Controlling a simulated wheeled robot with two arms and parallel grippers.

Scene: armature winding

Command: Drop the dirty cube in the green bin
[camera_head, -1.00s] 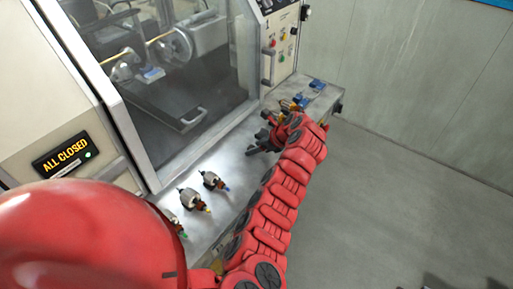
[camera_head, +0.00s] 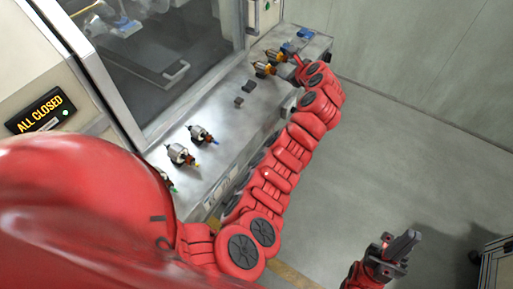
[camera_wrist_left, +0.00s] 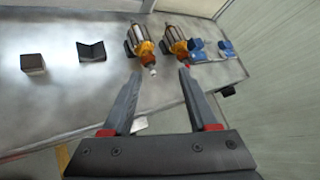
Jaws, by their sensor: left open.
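A small dark grey cube (camera_head: 239,102) sits on the metal ledge; in the left wrist view it is the block (camera_wrist_left: 33,64) at the far left. I cannot tell whether it is the dirty one. A dark V-shaped block (camera_head: 250,86) lies beside it, also in the left wrist view (camera_wrist_left: 92,52). No green bin shows. My left gripper (camera_wrist_left: 155,100) is open and empty, its fingers pointing toward two orange-ended armatures (camera_wrist_left: 142,40) (camera_wrist_left: 176,38). In the head view its arm largely hides it. My right gripper (camera_head: 398,250) hangs over the floor at lower right, its jaw gap unclear.
The ledge (camera_head: 225,120) runs along the machine's glass front. Two armatures (camera_head: 180,154) (camera_head: 201,135) lie at its near end, blue parts (camera_head: 305,34) at its far end. An "ALL CLOSED" sign (camera_head: 40,108) is at left. A dark cart (camera_head: 495,262) stands at lower right; the floor between is clear.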

